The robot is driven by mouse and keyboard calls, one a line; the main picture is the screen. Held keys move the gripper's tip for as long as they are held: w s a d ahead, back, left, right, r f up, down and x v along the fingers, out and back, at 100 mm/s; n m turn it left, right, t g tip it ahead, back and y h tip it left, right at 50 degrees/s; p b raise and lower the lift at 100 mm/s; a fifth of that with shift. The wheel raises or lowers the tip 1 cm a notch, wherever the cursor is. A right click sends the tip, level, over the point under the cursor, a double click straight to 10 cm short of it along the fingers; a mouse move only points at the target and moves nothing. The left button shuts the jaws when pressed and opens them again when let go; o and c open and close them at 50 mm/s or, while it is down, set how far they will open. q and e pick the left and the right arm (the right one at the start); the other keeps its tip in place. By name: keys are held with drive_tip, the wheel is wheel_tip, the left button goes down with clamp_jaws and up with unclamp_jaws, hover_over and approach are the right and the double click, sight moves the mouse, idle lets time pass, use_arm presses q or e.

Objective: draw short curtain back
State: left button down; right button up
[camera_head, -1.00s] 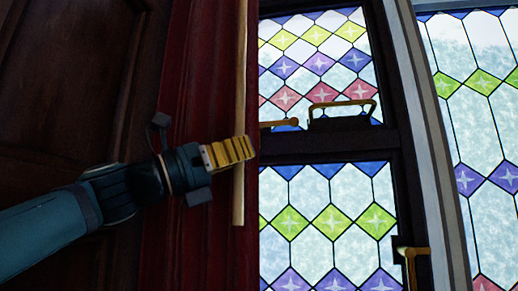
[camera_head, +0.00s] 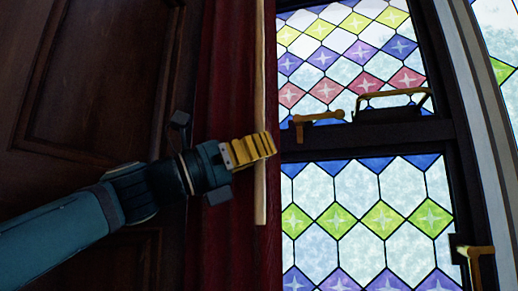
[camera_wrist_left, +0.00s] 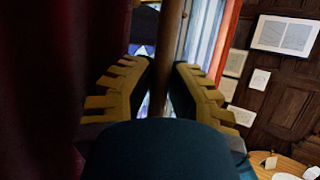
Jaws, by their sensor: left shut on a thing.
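The short curtain (camera_head: 228,70) is dark red and hangs in folds at the left of the stained-glass window in the head view. It also fills the left of the left wrist view (camera_wrist_left: 65,60). A thin wooden rod (camera_head: 260,70) hangs upright along the curtain's window-side edge. My left gripper (camera_head: 262,147), with yellow ribbed fingers, is shut on the rod near its lower end. In the left wrist view the rod (camera_wrist_left: 172,30) runs between the two fingers. My right gripper is not in view.
The window (camera_head: 360,205) has dark frames, a brass-coloured bar handle (camera_head: 395,98) and brass latches (camera_head: 318,118). Dark wood panelling (camera_head: 90,90) lies left of the curtain. The left wrist view shows framed papers (camera_wrist_left: 284,35) on a wall and a table corner (camera_wrist_left: 290,165).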

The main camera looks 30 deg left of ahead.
sight(260, 91)
use_arm(q)
drive_tip(key=c, duration=1.2)
unclamp_jaws()
drive_tip(key=shift+r, duration=0.1)
drive_tip(key=shift+r, duration=4.95)
